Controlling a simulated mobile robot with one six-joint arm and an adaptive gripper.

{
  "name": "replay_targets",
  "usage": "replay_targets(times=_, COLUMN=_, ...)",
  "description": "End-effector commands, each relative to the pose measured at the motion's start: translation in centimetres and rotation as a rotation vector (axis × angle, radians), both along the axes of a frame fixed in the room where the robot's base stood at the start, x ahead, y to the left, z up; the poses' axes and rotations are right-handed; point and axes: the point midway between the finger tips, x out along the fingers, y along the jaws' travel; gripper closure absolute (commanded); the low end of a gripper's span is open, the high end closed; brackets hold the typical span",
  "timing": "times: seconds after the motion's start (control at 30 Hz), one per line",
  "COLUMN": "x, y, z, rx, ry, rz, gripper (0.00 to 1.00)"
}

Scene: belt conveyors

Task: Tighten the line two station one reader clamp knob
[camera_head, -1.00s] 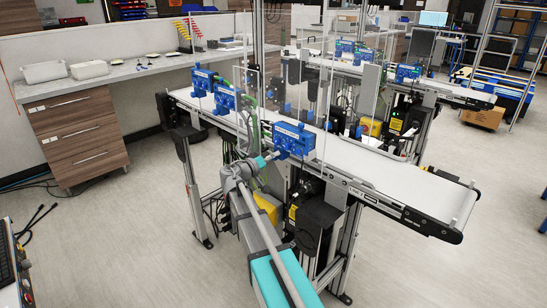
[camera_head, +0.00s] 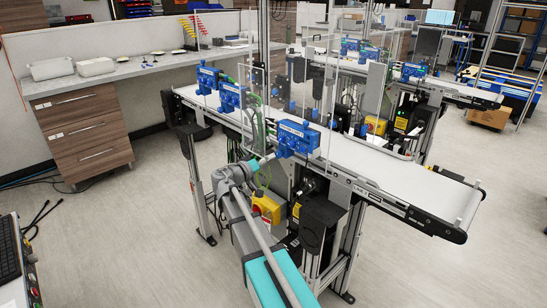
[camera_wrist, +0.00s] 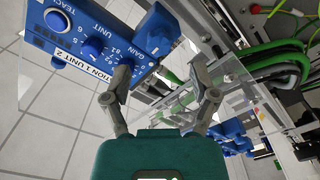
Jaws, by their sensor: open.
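A blue reader box (camera_head: 297,138) stands at the near edge of the closest belt conveyor. In the wrist view this blue box (camera_wrist: 85,40) fills the upper left; its label partly reads "TION 1 UNIT 2", with "TEACH" and "GAIN" beside round blue dials. A blue knob-like part (camera_wrist: 157,30) juts from its right end; I cannot tell whether it is the clamp knob. My gripper (camera_wrist: 167,88) is open and empty, its fingers apart below and right of the box. In the head view my gripper (camera_head: 265,160) is just left of the box, small and partly hidden.
Clear panels stand along the conveyor (camera_head: 400,180). More blue boxes (camera_head: 230,97) sit farther left on it. Green cables (camera_wrist: 255,65) and metal framing crowd the right of the wrist view. A yellow switch box (camera_head: 266,208) is below. Floor at left is open.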

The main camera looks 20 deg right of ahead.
Motion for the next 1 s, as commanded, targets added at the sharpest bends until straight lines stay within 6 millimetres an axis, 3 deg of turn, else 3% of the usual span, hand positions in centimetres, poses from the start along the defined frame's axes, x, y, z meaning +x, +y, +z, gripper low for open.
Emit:
replay_targets(times=0.2, x=-1.2, y=3.4, z=0.0, rx=0.001, ry=0.0, rz=0.002, gripper=0.24)
replay_targets(times=0.4, x=-2.0, y=5.5, z=0.0, rx=0.001, ry=0.0, rz=0.002, gripper=0.24)
replay_targets(times=0.6, x=-2.3, y=6.5, z=0.0, rx=0.001, ry=0.0, rz=0.001, gripper=0.24)
replay_targets(times=1.0, x=-2.3, y=6.6, z=0.0, rx=0.001, ry=0.0, rz=0.0, gripper=0.24)
